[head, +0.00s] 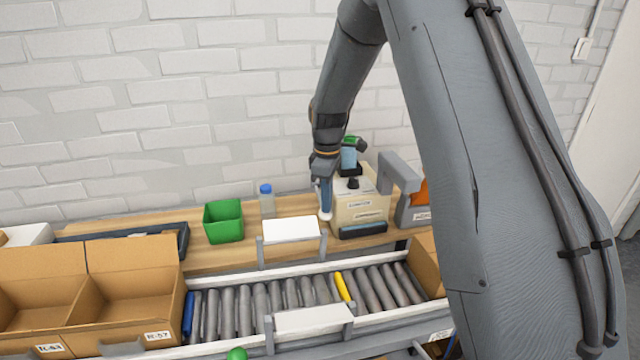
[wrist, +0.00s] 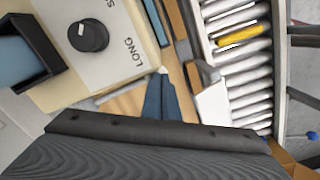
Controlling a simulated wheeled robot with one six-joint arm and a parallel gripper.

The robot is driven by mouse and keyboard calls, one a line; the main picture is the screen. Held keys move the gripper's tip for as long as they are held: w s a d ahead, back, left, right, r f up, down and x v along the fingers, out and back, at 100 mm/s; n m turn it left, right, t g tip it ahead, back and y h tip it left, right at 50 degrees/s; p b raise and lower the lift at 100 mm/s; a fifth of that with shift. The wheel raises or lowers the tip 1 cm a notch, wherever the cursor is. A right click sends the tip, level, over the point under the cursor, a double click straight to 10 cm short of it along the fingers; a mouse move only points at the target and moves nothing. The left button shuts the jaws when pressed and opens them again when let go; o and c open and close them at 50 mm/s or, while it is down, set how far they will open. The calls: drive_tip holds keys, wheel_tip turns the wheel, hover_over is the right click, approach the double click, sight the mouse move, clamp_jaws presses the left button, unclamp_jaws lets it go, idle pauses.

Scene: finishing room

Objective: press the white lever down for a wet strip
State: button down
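The cream dispenser machine (head: 358,208) stands on the wooden bench, with a black knob and labels on top. The knob (wrist: 88,36) and the words "LONG" and "S..." show in the wrist view. My gripper (head: 326,198) points down at the machine's left side. Its blue fingers (wrist: 160,98) look shut together, with nothing seen between them. A white piece (head: 325,214), which looks like the lever's end, is right at the fingertips. I cannot tell whether they touch it. The rest of the lever is hidden or too small to make out.
A green bin (head: 223,222) and a blue-capped bottle (head: 267,201) stand left of the machine. A roller conveyor (head: 255,308) with a yellow roller (head: 342,286) runs in front. Open cardboard boxes (head: 128,285) are at left. A grey bracket (head: 398,172) rises at the machine's right.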

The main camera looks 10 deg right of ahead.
drive_tip(key=shift+r, duration=0.1)
wheel_tip(320, 180, up, 9)
drive_tip(key=w+p, duration=0.2)
drive_tip(key=p, duration=0.2)
drive_tip(key=shift+w, duration=0.15)
idle(0.6)
drive_tip(key=shift+r, duration=0.1)
idle(0.7)
wheel_tip(320, 180, up, 5)
drive_tip(key=p, duration=0.3)
idle(0.3)
drive_tip(key=s+f+m+b, duration=0.5)
drive_tip(key=s+f+m, duration=0.1)
drive_tip(key=s, duration=0.8)
drive_tip(key=s+f+m+t+b, duration=0.1)
drive_tip(key=s+f+m+b, duration=0.4)
drive_tip(key=s, duration=1)
drive_tip(key=shift+f+m, duration=0.5)
drive_tip(key=shift+f, duration=0.2)
